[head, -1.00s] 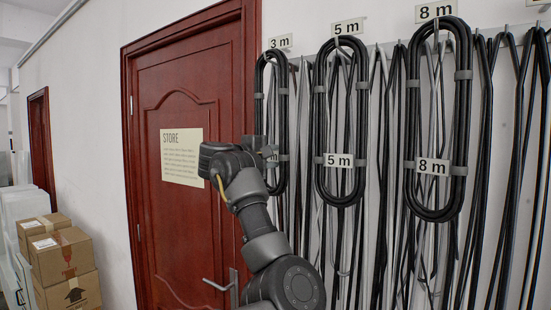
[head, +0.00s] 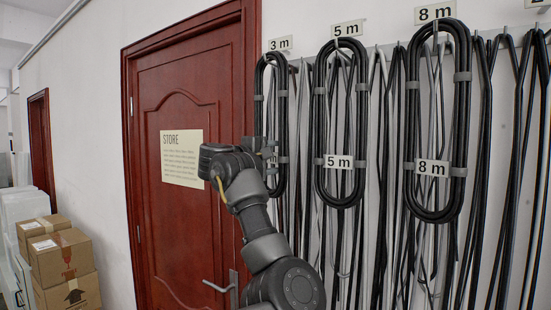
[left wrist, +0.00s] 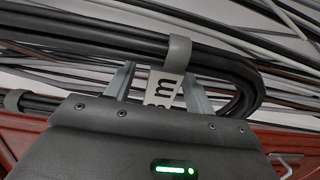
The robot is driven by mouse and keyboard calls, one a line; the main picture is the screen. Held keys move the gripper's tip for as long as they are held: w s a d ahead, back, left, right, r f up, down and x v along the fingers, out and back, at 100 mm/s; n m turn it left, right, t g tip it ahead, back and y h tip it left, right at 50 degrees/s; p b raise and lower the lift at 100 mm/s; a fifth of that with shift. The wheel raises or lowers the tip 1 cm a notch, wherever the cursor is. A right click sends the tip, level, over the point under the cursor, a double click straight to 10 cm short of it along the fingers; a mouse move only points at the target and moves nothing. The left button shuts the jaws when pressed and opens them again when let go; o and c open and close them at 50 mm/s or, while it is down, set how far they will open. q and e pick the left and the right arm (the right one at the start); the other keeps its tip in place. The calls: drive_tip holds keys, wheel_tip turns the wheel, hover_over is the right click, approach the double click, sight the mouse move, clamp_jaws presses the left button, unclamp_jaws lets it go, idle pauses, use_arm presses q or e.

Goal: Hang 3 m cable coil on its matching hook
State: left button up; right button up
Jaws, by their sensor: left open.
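The 3 m cable coil (head: 283,112) is black with grey straps. It hangs under the 3 m sign (head: 280,43), at the left end of the hook row; its top is at the hook. My left gripper (head: 268,146) is in front of the coil's lower part and hides some of it. In the left wrist view, the open fingers (left wrist: 158,88) stand on either side of the coil's white tag (left wrist: 162,86), just below a grey strap (left wrist: 180,50). The black strands (left wrist: 90,38) run across that view. Contact with the tag cannot be told. My right gripper is out of view.
The 5 m coil (head: 320,120) and 8 m coil (head: 411,120) hang to the right, with many loose cables (head: 488,130) behind and beside them. A red door (head: 190,240) is on the left. Cardboard boxes (head: 65,258) stand far left.

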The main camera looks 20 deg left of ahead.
use_arm(q)
drive_tip(key=shift+f, duration=0.1)
drive_tip(key=shift+s+a+b, duration=0.2)
drive_tip(key=shift+s+b, duration=0.1)
drive_tip(key=b+v, duration=0.4)
drive_tip(key=v, duration=0.6)
drive_tip(key=shift+d, duration=0.15)
